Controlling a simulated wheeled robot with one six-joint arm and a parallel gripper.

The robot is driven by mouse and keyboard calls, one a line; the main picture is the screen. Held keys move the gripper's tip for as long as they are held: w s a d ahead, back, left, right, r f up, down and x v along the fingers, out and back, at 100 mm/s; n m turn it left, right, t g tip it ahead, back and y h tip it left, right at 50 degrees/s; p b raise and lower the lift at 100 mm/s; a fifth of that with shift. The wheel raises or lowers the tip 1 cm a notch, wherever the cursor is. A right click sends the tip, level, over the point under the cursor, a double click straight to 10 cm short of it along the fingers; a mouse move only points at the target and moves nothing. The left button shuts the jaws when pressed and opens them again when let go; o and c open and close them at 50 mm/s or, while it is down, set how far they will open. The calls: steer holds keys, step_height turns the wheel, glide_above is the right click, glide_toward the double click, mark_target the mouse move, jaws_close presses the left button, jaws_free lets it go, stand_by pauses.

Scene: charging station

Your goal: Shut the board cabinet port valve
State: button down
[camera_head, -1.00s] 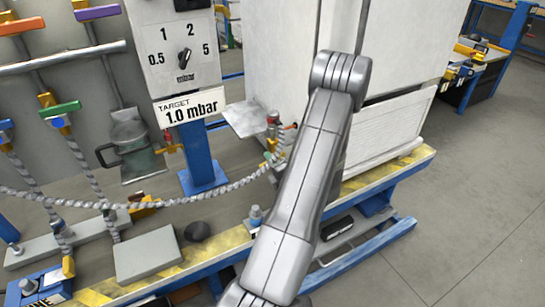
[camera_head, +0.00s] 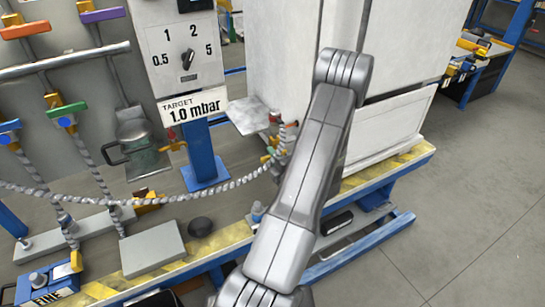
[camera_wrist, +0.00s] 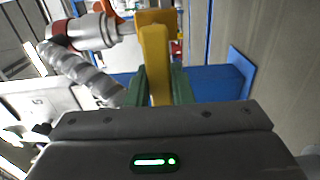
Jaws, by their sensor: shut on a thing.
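In the wrist view, a yellow valve handle (camera_wrist: 155,55) stands upright in the picture between the green fingers of my gripper (camera_wrist: 160,88), which is shut on it. A metal fitting (camera_wrist: 90,32) with a red ring joins it from the left, and a braided hose (camera_wrist: 88,75) hangs from the fitting. In the head view, the small port valve assembly (camera_head: 273,150) sits at the side of the white cabinet (camera_head: 285,60), with the hose (camera_head: 230,186) running left from it. My arm hides the gripper there. How far the valve is turned cannot be told.
A gauge post with a dial (camera_head: 188,60) and a "1.0 mbar" sign (camera_head: 193,108) stands left of the valve. The floor at right (camera_head: 470,200) is clear.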

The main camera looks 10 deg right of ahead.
steer(key=c, duration=1.3)
jaws_free()
steer(key=v, duration=1.4)
steer(key=shift+b, duration=0.3)
steer(key=shift+w, duration=0.1)
steer(key=x, duration=1.3)
steer(key=shift+w+a+p, duration=0.2)
steer(key=shift+w+p, duration=0.1)
steer(key=shift+w, duration=0.05)
